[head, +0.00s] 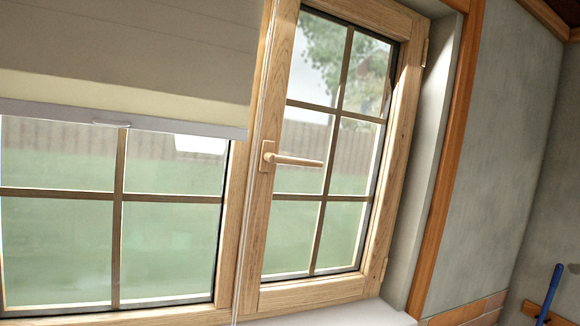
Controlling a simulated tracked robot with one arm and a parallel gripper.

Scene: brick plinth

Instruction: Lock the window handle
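The window handle (294,160) is a pale, wood-toned lever on the left stile of the right window sash (393,165). Its lever points right, roughly level, across the glass. Its base plate (267,157) sits upright on the stile. The sash has a light wooden frame with dark glazing bars and hinges on its right side. It appears to sit in its frame, but I cannot tell whether it is fully closed. My gripper does not show in the head view, and nothing touches the handle.
A beige blind (130,60) hangs over the upper left window, with a thin cord (253,215) running down left of the handle. A white sill (350,314) lies below. A grey wall (490,150) stands right. A blue-handled object (550,292) is at lower right.

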